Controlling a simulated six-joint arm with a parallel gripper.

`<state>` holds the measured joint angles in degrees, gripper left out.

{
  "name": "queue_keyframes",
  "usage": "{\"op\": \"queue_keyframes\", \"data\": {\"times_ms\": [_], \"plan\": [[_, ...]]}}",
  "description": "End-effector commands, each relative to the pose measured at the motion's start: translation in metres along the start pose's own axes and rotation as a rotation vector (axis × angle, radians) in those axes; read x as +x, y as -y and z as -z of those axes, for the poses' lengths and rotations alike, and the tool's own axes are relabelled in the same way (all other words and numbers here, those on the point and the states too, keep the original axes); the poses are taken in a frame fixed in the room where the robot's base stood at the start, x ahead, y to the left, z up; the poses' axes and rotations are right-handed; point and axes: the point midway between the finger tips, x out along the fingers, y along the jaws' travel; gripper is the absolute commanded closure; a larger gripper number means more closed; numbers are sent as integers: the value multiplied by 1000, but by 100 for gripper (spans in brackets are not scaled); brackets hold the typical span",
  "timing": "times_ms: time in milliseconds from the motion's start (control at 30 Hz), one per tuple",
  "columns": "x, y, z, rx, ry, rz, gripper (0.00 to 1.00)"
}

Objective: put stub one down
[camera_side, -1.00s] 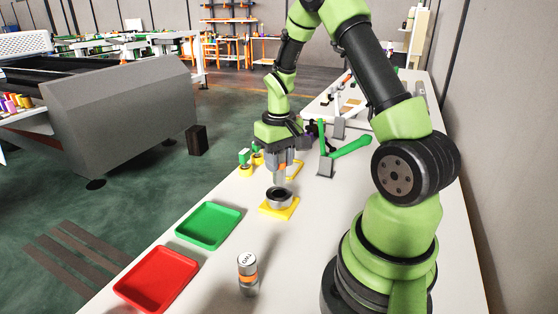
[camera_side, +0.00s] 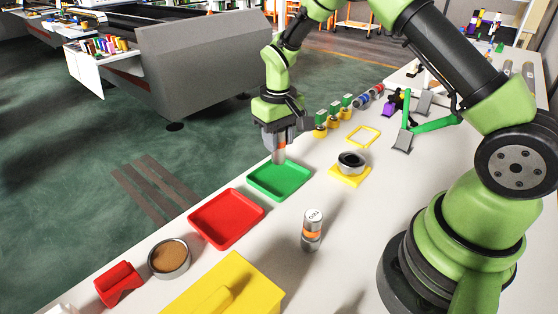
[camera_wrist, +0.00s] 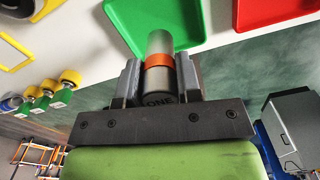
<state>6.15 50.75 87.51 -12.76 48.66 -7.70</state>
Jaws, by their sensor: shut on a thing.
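Stub one (camera_wrist: 159,65) is a grey cylinder with an orange band and the marking ONE, seen in the wrist view between the jaws. My gripper (camera_side: 279,150) is shut on it and holds it upright at the far end of the green tray (camera_side: 262,188). In the wrist view my gripper (camera_wrist: 160,80) has a finger on each side of the stub, and the green tray (camera_wrist: 195,18) lies beyond it. I cannot tell whether the stub's lower end touches the tray. Another stub (camera_side: 312,232), marked TWO, stands upright on the table.
A red tray (camera_side: 226,218) lies nearer the camera than the green one. A yellow base with a dark ring (camera_side: 351,162) is to the right. Several yellow-based pieces (camera_side: 333,119) line the far table edge. A round brown-topped tin (camera_side: 169,259) and a yellow block (camera_side: 228,290) are in front.

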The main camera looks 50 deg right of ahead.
Motion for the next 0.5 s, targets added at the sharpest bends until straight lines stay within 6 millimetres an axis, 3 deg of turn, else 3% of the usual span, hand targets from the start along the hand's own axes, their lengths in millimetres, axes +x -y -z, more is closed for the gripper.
{"op": "queue_keyframes", "data": {"times_ms": [333, 500], "plan": [[44, -1, 0, 1, 1, 0, 94], [50, 0, 0, 3, -3, 1, 94]]}}
